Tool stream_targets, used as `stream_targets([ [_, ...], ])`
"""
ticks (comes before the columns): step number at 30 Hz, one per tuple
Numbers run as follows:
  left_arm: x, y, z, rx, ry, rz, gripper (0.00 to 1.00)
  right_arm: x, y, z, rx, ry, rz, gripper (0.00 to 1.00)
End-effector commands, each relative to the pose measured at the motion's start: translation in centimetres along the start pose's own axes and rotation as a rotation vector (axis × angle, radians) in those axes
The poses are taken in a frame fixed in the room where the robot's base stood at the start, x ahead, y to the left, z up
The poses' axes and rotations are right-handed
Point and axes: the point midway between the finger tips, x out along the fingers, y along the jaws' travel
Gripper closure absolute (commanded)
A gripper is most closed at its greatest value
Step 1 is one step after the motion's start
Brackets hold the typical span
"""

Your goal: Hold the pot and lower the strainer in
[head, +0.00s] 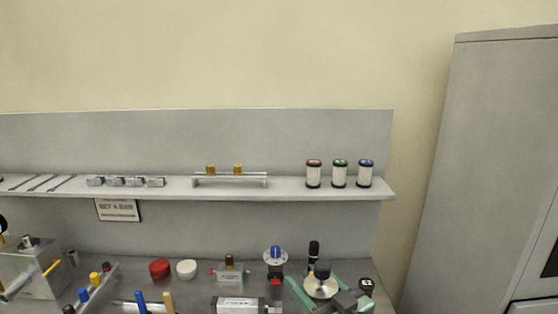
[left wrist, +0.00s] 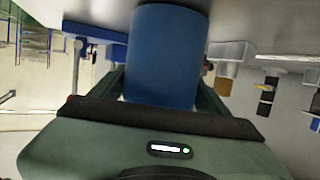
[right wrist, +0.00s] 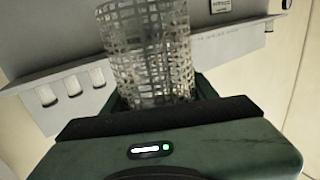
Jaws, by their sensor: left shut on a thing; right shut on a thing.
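In the left wrist view, my left gripper (left wrist: 165,92) is shut on a smooth blue cylinder, which looks like the pot (left wrist: 166,50). In the right wrist view, my right gripper (right wrist: 153,92) is shut on a see-through metal mesh cylinder, the strainer (right wrist: 150,45). I cannot make out the pot or my left gripper for sure in the head view. The strainer's position relative to the pot cannot be told.
A shelf (head: 285,188) above the bench holds three capped canisters (head: 340,174), a rail with brass fittings (head: 230,177) and small metal blocks. A red cap (head: 160,268), a white cap (head: 187,268) and fittings crowd the bench. A grey cabinet (head: 480,170) stands at right.

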Motion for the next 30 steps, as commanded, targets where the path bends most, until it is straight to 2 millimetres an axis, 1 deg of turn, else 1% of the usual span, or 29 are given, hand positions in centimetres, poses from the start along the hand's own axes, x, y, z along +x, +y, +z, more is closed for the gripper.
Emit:
stream_targets([
  [15, 0.07, 0.03, 0.37, 0.0, -0.002, 0.0, 0.6, 0.0, 0.0, 0.55, 0.0, 0.001, 0.0, 0.85],
  [30, 0.03, 0.12, 0.63, -0.002, -0.007, 0.002, 0.6, 0.0, 0.0, 0.52, 0.0, 0.001, 0.0, 0.85],
])
